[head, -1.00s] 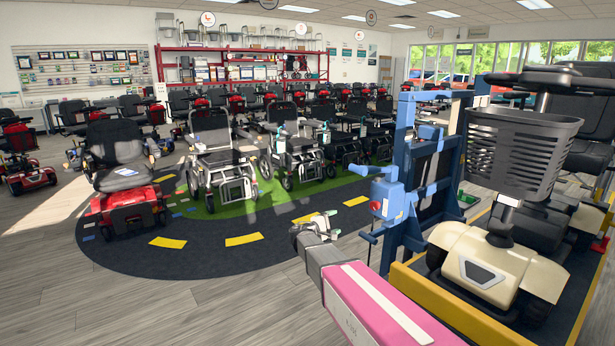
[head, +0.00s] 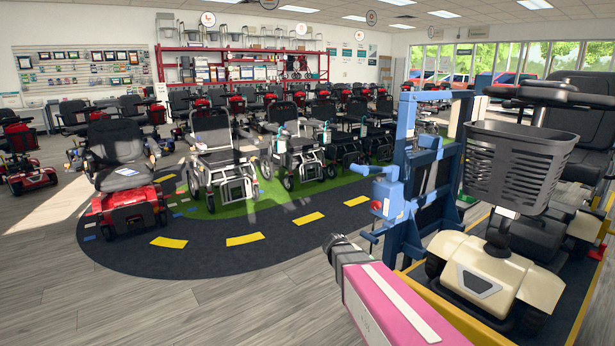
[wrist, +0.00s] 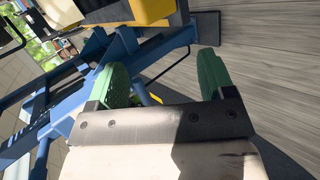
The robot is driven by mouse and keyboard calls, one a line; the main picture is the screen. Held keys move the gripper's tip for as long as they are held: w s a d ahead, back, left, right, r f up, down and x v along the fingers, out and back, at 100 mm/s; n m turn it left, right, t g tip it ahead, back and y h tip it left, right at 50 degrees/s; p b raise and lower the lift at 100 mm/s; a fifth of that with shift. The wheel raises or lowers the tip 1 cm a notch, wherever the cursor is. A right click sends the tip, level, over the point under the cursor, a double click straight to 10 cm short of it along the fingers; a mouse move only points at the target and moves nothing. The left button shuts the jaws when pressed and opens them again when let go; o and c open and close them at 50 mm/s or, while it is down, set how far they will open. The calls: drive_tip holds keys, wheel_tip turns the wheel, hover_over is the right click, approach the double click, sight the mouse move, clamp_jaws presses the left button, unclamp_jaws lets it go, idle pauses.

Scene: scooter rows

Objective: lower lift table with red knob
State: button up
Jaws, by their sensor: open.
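The lift table has a blue upright frame (head: 432,185) and a yellow-edged platform (head: 455,312) at the right of the head view. A beige scooter (head: 490,270) with a black basket stands on it. The red knob (head: 376,205) is a small red spot on the light-blue box (head: 388,193) at the frame's left side. In the wrist view, my gripper (wrist: 163,65) shows two green fingers, wide apart with nothing held between them. Blue frame bars (wrist: 125,55) show beyond and left of them. The knob cannot be made out there. In the head view, my pink arm hides the fingers.
Several wheelchairs (head: 218,160) and a red-based power chair (head: 122,180) stand on and around the dark mat (head: 200,255). Grey floor (head: 240,305) left of my arm is clear. A black foot (wrist: 207,28) sticks out in the wrist view.

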drive_tip(key=s+a+f+m+g+y, duration=0.2)
drive_tip(key=s+m+y, duration=0.3)
drive_tip(key=s, duration=1)
drive_tip(key=y, duration=0.3)
drive_tip(key=shift+s+f+g+y, duration=0.2)
drive_tip(key=shift+f+g+y, duration=0.15)
drive_tip(key=shift+g+y, duration=0.05)
drive_tip(key=shift+a, duration=0.1)
idle(5.3)
